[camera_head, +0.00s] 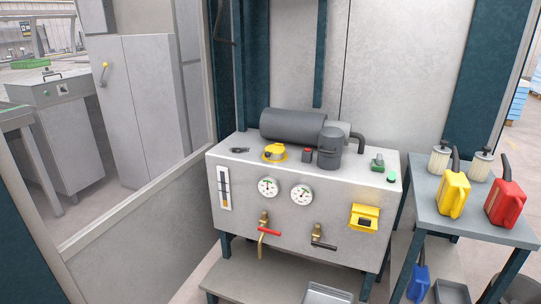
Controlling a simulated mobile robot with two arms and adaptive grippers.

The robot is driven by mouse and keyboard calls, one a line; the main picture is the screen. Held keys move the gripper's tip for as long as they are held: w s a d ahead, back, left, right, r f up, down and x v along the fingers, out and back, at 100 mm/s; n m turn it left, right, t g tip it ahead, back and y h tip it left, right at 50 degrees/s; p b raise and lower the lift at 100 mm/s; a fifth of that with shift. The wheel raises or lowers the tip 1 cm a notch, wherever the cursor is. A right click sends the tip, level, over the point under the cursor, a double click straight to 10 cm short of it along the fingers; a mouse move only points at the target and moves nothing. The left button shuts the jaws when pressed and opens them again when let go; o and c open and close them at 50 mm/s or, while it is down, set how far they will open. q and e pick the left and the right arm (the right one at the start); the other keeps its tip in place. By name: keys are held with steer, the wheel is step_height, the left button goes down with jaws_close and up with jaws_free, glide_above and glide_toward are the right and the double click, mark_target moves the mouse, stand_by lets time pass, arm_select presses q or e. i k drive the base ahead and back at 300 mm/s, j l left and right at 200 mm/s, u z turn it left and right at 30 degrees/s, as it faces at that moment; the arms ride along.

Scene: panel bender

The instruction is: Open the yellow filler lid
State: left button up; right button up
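The yellow filler lid (274,153) sits on top of the light grey tank unit (245,160), toward its left half. It looks round, with a darker detail on top, and seems to lie down on the tank top. It is too small to make out its hinge or catch. Neither of my grippers shows in the head view.
A dark motor cylinder (292,125) and an upright dark canister (330,150) stand behind and right of the lid. Two gauges, a red-handled valve (268,231) and a black-handled valve (322,243) are on the front. A side table (430,215) at right holds yellow and red jugs.

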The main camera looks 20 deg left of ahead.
mark_target(277, 149)
steer(key=u, duration=0.8)
